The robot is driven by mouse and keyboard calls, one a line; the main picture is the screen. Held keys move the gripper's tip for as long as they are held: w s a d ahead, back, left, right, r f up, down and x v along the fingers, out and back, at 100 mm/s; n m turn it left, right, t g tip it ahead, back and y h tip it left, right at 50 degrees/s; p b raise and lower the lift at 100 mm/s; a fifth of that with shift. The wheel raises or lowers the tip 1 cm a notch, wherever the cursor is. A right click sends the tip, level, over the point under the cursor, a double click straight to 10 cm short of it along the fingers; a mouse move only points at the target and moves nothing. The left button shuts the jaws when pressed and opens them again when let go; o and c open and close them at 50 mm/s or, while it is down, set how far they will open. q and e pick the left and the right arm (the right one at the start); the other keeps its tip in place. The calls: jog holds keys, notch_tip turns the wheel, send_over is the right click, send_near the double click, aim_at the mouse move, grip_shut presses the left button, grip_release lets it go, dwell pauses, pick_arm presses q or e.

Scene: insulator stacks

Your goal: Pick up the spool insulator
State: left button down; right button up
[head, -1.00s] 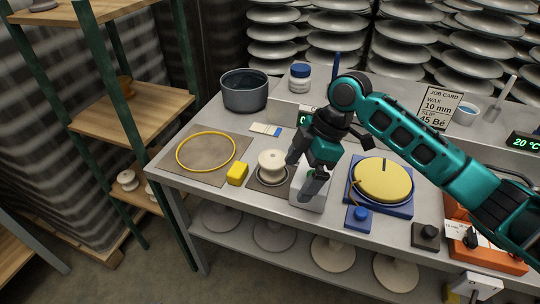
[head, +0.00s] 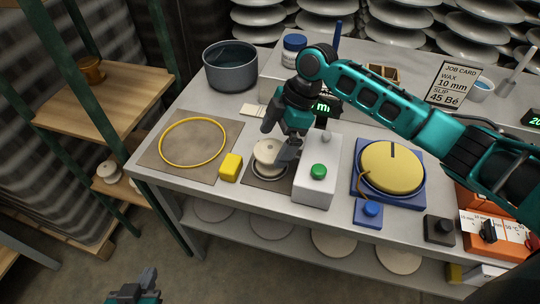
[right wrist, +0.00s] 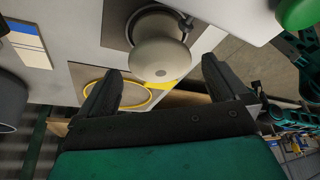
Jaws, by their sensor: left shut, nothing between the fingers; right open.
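The spool insulator (head: 266,154) is a cream, rounded piece standing upright on a dark square pad (head: 262,183) on the grey bench. It also shows in the right wrist view (right wrist: 160,58), beyond and between the fingertips. My right gripper (head: 279,137) is open, close over the spool insulator, with one finger behind it and one at its right side in the head view. It also shows in the right wrist view (right wrist: 163,85). Whether a finger touches the spool cannot be told. My left gripper (head: 135,290) is shut and empty, low at the front left, away from the bench.
A white box with a green button (head: 318,170) stands close right of the spool. A yellow block (head: 231,167) and a yellow ring (head: 193,142) lie to its left. A grey pot (head: 230,67) is behind. A blue-based yellow disc (head: 391,166) stands further right.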

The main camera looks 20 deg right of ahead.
aim_at(271, 146)
jog(key=shift+x, duration=2.7)
jog(key=shift+r, duration=0.15)
jog(key=c, duration=1.2)
